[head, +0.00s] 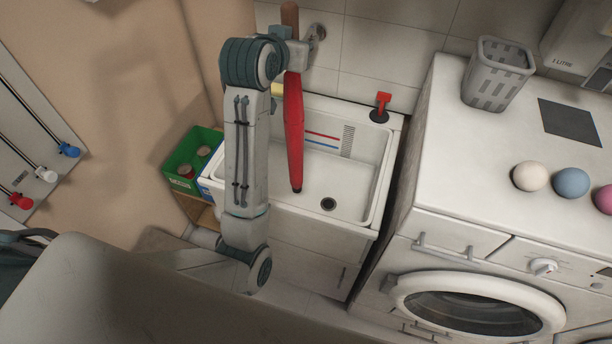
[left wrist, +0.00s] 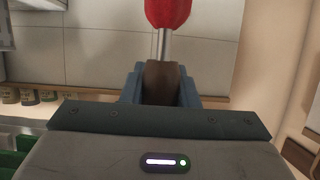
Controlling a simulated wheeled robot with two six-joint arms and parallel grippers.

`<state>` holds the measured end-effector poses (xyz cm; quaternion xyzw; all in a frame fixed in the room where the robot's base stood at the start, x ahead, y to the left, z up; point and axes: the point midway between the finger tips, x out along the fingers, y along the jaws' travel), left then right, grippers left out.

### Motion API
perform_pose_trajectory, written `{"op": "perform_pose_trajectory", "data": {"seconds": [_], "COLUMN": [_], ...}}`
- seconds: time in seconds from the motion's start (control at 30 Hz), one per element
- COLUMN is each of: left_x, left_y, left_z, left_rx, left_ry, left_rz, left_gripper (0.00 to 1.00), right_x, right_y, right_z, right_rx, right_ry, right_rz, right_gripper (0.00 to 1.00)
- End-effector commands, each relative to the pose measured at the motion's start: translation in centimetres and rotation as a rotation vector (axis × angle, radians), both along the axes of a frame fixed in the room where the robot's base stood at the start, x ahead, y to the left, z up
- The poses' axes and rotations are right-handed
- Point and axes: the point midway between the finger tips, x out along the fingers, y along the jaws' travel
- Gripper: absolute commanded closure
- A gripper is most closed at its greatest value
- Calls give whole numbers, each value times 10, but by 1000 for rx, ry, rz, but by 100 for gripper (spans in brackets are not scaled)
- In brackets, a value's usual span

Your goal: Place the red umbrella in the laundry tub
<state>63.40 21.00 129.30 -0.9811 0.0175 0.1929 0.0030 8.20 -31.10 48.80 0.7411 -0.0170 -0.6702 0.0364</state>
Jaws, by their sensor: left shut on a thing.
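The red umbrella (head: 294,130) hangs upright, tip down, in front of the wall and over the white laundry tub (head: 352,190). Its brown handle is at the top and its tip appears over the basin, left of the drain; I cannot tell whether the tip touches the tub. My left gripper (head: 294,48) is shut on the umbrella near its handle. In the left wrist view, the brown handle (left wrist: 161,82) sits between the blue-grey fingers, with the metal shaft and red canopy (left wrist: 168,12) beyond. My right gripper is not in view.
A red plunger (head: 382,108) stands on the tub's back right corner. A green box (head: 190,162) with cans sits left of the tub. A washing machine (head: 455,200) to the right bears a grey basket (head: 496,74) and coloured balls (head: 571,183). A tap (head: 317,34) is on the wall.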

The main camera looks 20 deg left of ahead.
Motion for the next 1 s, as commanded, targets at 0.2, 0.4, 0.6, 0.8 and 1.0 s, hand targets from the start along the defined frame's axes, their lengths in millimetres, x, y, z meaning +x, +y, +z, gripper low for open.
{"op": "perform_pose_trajectory", "data": {"seconds": [0.2,0.4,0.6,0.8,1.0], "left_x": [0,0,0,0,0], "left_y": [0,0,0,0,0], "left_z": [-26,-57,-76,-104,-113], "left_rx": [0,1,1,1,0], "left_ry": [1,2,1,0,-4], "left_rz": [0,1,1,1,0], "left_gripper": [100,100,100,100,100], "right_x": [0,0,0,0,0], "right_y": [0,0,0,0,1], "right_z": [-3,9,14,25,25], "right_rx": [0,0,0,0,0], "right_ry": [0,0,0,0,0], "right_rz": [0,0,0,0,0], "right_gripper": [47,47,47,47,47]}}
